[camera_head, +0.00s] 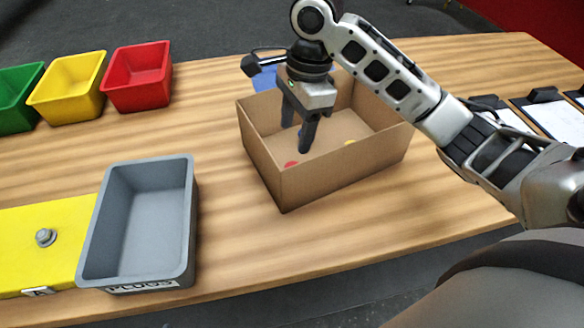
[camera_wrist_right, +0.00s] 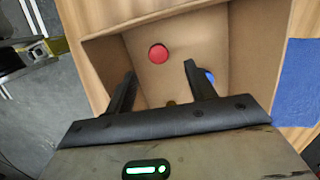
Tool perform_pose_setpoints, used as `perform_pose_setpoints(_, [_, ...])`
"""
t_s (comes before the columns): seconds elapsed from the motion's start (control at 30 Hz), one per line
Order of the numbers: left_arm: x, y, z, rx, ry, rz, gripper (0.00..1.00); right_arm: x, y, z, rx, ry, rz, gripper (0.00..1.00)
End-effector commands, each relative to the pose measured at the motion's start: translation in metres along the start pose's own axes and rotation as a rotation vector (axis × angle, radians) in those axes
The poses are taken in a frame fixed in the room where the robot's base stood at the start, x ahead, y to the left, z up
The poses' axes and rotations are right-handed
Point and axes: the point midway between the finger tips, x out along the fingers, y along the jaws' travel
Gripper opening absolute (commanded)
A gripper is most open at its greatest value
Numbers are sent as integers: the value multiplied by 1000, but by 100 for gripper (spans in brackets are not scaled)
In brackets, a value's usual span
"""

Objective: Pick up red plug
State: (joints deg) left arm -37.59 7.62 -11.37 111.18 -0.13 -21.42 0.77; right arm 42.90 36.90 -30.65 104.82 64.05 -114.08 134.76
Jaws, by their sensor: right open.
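The red plug (camera_head: 291,164) lies on the floor of an open cardboard box (camera_head: 340,178), close to its near left wall. In the right wrist view the red plug (camera_wrist_right: 158,54) shows as a round red disc beyond the fingertips. My right gripper (camera_head: 296,138) reaches down into the box from above, fingers apart and empty. In the right wrist view my right gripper (camera_wrist_right: 160,72) has the red plug ahead of the gap between its fingers, not between them. A yellow plug (camera_head: 349,142) lies further right in the box. A blue plug (camera_wrist_right: 210,76) is partly hidden behind a finger. My left gripper is not in view.
A grey bin (camera_head: 187,240) labelled PLUGS stands left of the box, beside a yellow board (camera_head: 20,240). Red (camera_head: 137,77), yellow (camera_head: 68,88) and green (camera_head: 15,95) bins stand at the back left. Clipboards (camera_head: 555,115) lie at the right. Table between grey bin and box is clear.

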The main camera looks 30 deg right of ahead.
Motion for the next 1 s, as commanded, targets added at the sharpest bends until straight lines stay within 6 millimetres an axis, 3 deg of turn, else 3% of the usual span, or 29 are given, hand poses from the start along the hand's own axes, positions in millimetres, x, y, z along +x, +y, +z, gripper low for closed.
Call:
perform_pose_setpoints(0.1, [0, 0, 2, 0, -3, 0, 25, 23, 1, -1, 1, 2, 3, 55])
perform_pose_setpoints(0.43, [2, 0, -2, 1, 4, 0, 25, 51, 2, -4, -1, 3, 1, 55])
perform_pose_setpoints(0.7, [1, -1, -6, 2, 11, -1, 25, 87, 7, -9, 0, 2, 0, 55])
perform_pose_setpoints(1.0, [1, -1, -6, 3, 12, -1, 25, 93, 6, -8, -1, 2, -2, 55])
